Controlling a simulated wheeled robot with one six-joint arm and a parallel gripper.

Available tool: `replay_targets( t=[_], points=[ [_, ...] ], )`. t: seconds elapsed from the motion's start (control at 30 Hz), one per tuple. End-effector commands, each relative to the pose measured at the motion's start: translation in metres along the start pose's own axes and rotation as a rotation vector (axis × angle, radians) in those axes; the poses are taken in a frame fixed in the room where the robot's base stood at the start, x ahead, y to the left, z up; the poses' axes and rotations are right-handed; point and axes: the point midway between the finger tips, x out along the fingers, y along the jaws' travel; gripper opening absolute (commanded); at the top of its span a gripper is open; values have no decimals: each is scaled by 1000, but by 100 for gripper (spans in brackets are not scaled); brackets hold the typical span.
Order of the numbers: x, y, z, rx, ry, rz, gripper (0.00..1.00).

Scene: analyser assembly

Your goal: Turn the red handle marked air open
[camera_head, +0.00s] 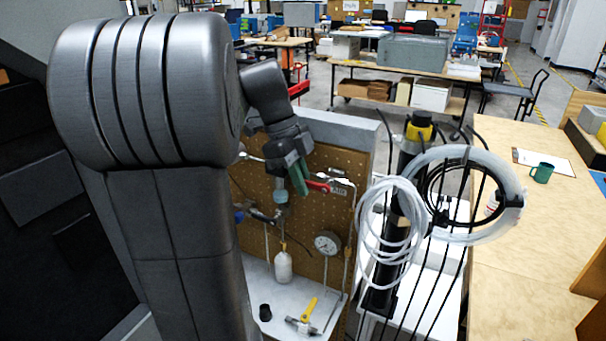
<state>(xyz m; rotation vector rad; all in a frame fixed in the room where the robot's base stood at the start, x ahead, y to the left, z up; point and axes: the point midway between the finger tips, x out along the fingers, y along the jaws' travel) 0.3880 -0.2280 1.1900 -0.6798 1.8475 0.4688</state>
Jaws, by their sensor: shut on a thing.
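The red handle (318,186) sits on the upper right of a pegboard panel (325,160), beside a small label (338,189). The label's text is too small to read. My gripper (301,187) reaches down from the left, with its green-tipped fingers at the left end of the red handle. The fingers are shut on the handle, as far as this view shows. The exact contact is partly hidden by the fingers. The handle lies roughly level, its right end pointing right.
A pressure gauge (327,243), pipes and a white bottle (283,266) are below the handle. A yellow-handled tool (308,310) and a black cup (265,313) lie on the white base. Coiled white tubing (391,234) hangs close to the right. A wooden table (530,250) stands farther right.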

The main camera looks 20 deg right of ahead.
Motion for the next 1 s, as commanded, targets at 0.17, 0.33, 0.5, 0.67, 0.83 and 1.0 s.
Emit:
replay_targets(
  t=[0.17, 0.33, 0.5, 0.67, 0.83, 1.0],
  points=[
    [2, 0, 1, 1, 30, -2, 0],
    [2, 0, 1, 1, 29, -1, 0],
    [2, 0, 1, 1, 28, -1, 30],
    [1, 0, 1, 1, 28, -1, 30],
    [-2, 0, 1, 1, 27, -3, 30],
    [-24, -1, 2, 0, 25, -5, 30]
  ],
)
